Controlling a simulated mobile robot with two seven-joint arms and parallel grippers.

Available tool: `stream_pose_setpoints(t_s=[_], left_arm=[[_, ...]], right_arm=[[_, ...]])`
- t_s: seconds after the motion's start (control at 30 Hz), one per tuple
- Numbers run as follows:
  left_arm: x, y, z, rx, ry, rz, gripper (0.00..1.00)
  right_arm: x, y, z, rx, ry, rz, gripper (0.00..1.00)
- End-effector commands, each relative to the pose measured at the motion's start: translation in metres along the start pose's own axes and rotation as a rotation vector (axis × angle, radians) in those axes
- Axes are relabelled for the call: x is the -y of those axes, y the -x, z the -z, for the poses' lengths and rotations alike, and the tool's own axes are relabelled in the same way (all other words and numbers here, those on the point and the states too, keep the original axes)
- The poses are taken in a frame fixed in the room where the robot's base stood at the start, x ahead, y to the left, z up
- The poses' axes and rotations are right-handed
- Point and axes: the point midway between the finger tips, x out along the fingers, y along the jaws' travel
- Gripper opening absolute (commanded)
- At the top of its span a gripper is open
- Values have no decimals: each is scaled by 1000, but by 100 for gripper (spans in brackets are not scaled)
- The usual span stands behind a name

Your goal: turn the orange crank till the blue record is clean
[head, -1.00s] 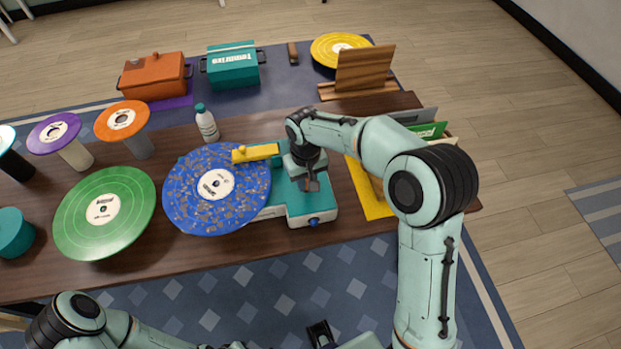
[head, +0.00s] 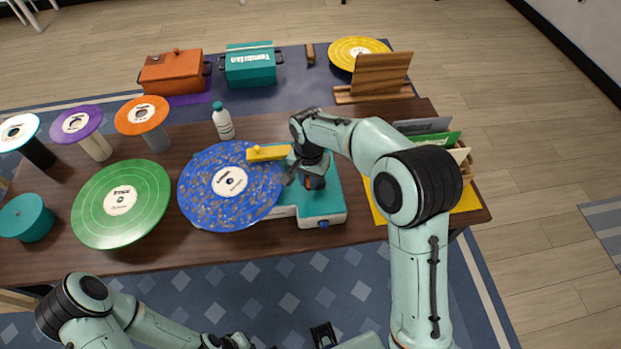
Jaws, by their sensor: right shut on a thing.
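The blue record (head: 218,206) lies flat on the teal-and-white cleaning machine (head: 322,207), with brown and grey specks spread over its face. A yellow arm (head: 268,153) reaches over its upper right edge. The orange crank (head: 316,183) shows only as a small patch on the machine's top, the rest hidden by my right gripper. My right gripper (head: 302,178) is shut on the crank, right of the record. My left gripper (head: 236,342) is at the bottom edge, partly cut off, and its fingers cannot be made out.
A green record (head: 145,205) lies left of the blue one. A white bottle (head: 223,124) stands behind it. Records on stands (head: 142,115) are at the back left, and a wooden rack (head: 380,75) at the back right.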

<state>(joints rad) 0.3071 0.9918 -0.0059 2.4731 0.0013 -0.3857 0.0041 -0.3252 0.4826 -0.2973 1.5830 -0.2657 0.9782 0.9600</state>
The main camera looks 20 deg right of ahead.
Motion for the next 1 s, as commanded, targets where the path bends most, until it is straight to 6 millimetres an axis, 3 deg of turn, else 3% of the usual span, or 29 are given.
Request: stream_pose_setpoints(t_s=[0.57,0.6,0.63,1.0], left_arm=[[0,1,0,-1,0,0,0],[0,1,0,-1,0,0,0],[0,1,0,-1,0,0,0],[-1,1,0,-1,0,0,0]], right_arm=[[2,1,1,-4,-29,5,0],[2,1,2,-4,-29,5,33],[2,1,1,-4,-29,5,43],[2,4,1,-2,-29,2,46]])
